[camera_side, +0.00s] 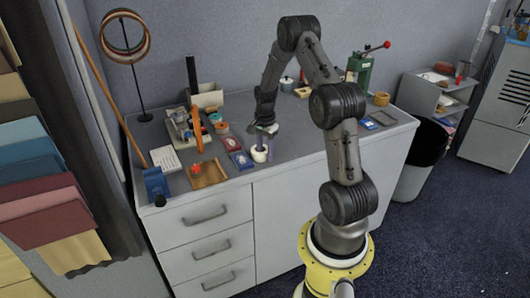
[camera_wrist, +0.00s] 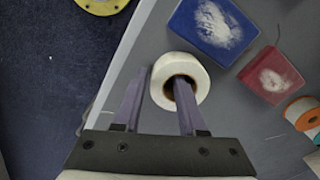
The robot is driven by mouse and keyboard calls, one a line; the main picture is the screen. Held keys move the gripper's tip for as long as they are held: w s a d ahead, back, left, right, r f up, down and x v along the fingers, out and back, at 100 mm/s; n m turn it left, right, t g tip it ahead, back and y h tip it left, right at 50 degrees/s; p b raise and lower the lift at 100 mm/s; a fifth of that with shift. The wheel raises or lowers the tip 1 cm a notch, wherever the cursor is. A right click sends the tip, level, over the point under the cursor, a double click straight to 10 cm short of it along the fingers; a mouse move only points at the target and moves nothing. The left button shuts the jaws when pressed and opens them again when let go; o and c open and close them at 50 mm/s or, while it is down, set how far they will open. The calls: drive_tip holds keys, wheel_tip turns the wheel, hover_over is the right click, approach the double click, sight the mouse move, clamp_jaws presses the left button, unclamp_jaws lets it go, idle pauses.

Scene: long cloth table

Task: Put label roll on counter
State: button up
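The label roll (camera_wrist: 196,65) is a white ring with a dark brown core, and it also shows in the side view (camera_side: 259,155) near the counter's front edge. My gripper (camera_wrist: 163,77) is over it, fingers pointing down. One finger is in the roll's core and the other is just outside its left wall, so the wall lies between them. The fingers stand apart; whether they press on the wall is not clear. The grey counter (camera_side: 300,158) lies under the roll, but I cannot tell whether the roll touches it.
A blue box (camera_wrist: 212,28) and a red box (camera_wrist: 270,76) lie right of the roll in the wrist view, with an orange-and-white spool (camera_wrist: 300,112) beyond. A wooden tray (camera_side: 206,174) and a tape dispenser (camera_side: 187,130) stand to the left. Bare counter lies right of the roll in the side view.

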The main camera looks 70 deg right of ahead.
sight(265, 152)
wheel_tip(265, 152, up, 12)
drive_tip(key=w+a+r+n+t, duration=0.1)
drive_tip(key=w+a+r+n, duration=0.1)
drive_tip(key=a+r+n, duration=0.5)
drive_tip(key=s+a+r+n+t+h, duration=0.1)
drive_tip(key=s+a+r+n, duration=0.25)
drive_tip(key=a, duration=0.65)
drive_tip(key=s+a+r+n+t, duration=0.2)
drive_tip(key=s+a+r+n, duration=0.15)
drive_tip(key=a, duration=0.55)
drive_tip(key=s+a+n+t+y, duration=0.1)
drive_tip(key=s+a+n, duration=0.6)
drive_tip(key=shift+s+f+n+t, duration=0.15)
drive_tip(key=shift+n+t, duration=0.15)
